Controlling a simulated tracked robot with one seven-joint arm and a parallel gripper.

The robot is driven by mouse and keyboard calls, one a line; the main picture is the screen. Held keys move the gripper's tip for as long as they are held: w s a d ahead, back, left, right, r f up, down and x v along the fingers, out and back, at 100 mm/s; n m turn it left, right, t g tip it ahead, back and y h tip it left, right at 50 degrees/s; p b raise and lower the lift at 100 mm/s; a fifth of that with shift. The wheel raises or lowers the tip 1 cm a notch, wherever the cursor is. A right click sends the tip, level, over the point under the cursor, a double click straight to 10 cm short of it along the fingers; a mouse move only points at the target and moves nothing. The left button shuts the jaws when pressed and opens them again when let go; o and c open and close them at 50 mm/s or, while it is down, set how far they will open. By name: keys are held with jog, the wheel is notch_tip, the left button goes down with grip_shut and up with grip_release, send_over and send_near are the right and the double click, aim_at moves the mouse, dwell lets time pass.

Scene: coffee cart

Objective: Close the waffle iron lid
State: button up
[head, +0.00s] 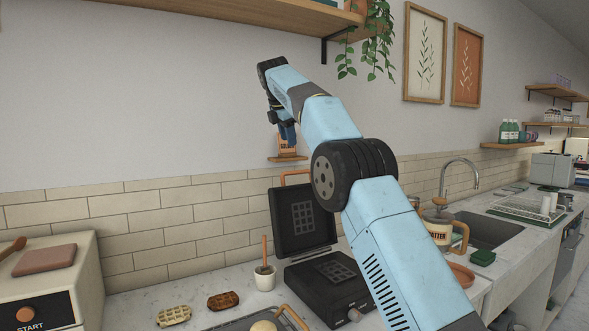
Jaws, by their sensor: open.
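The black waffle iron (330,285) stands on the counter with its lid (302,222) raised upright at the back. A grid plate shows on the lid's inner face and another on the base. The lid's wooden handle (296,174) is at its top edge. My blue arm reaches up and left, and my gripper (287,136) points down, open, above the raised lid and its handle. The gripper is small in view and appears apart from the lid. My arm hides the right side of the waffle iron.
Left of the iron are a small white cup with a wooden stick (264,276), two waffles (223,300) and a tray (243,325). A cream appliance (60,285) stands far left. A shelf (245,14) and hanging plant (372,45) are overhead.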

aim_at(294, 172)
jog(key=x, duration=1.3)
jog(key=shift+f, duration=0.2)
jog(key=shift+c, duration=0.2)
grip_shut()
jog(key=shift+a, duration=0.2)
jog(key=shift+d, duration=0.15)
jog(key=shift+s, duration=0.15)
